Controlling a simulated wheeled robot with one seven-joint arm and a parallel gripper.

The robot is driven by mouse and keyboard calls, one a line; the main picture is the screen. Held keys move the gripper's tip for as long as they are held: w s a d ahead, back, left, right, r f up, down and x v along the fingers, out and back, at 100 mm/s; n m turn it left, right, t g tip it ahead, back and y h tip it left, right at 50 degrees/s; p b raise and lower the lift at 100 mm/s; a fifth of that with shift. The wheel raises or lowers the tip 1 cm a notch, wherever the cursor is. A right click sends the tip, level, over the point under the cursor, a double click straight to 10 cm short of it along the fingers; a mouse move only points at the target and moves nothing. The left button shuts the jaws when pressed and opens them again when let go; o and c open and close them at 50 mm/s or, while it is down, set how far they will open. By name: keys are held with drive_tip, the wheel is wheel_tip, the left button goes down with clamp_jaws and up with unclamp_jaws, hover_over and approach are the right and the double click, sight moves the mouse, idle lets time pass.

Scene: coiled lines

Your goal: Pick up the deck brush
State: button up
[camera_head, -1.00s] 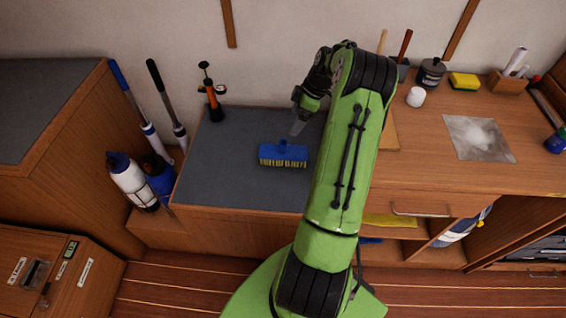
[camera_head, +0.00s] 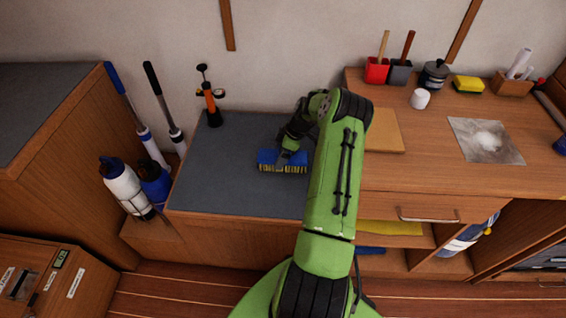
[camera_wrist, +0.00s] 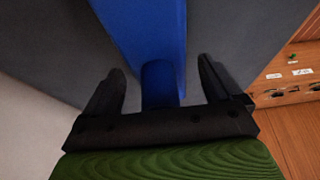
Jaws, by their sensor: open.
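The deck brush (camera_head: 296,168) has a blue head and yellowish bristles. It lies on the dark grey top of the low bench (camera_head: 215,180) in the head view. My gripper (camera_head: 285,158) is over it, partly covering the blue head. In the wrist view my gripper (camera_wrist: 160,92) is open, with one dark finger on each side of the brush's blue socket (camera_wrist: 160,82). The blue head (camera_wrist: 145,25) stretches away beyond the fingertips. Gaps show between each finger and the blue socket, so neither seems to touch it.
A black and orange pump sprayer (camera_head: 211,105) stands at the bench's back left. Poles (camera_head: 165,110) and bottles (camera_head: 125,187) stand left of the bench. To the right, a higher wooden counter (camera_head: 440,130) holds a cutting board (camera_head: 385,130), cups and a sponge (camera_head: 468,84).

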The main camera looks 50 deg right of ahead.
drive_tip(key=shift+r, duration=0.1)
drive_tip(key=c, duration=1.3)
wheel_tip(320, 180, up, 10)
drive_tip(key=p, duration=0.2)
drive_tip(key=shift+p, duration=0.3)
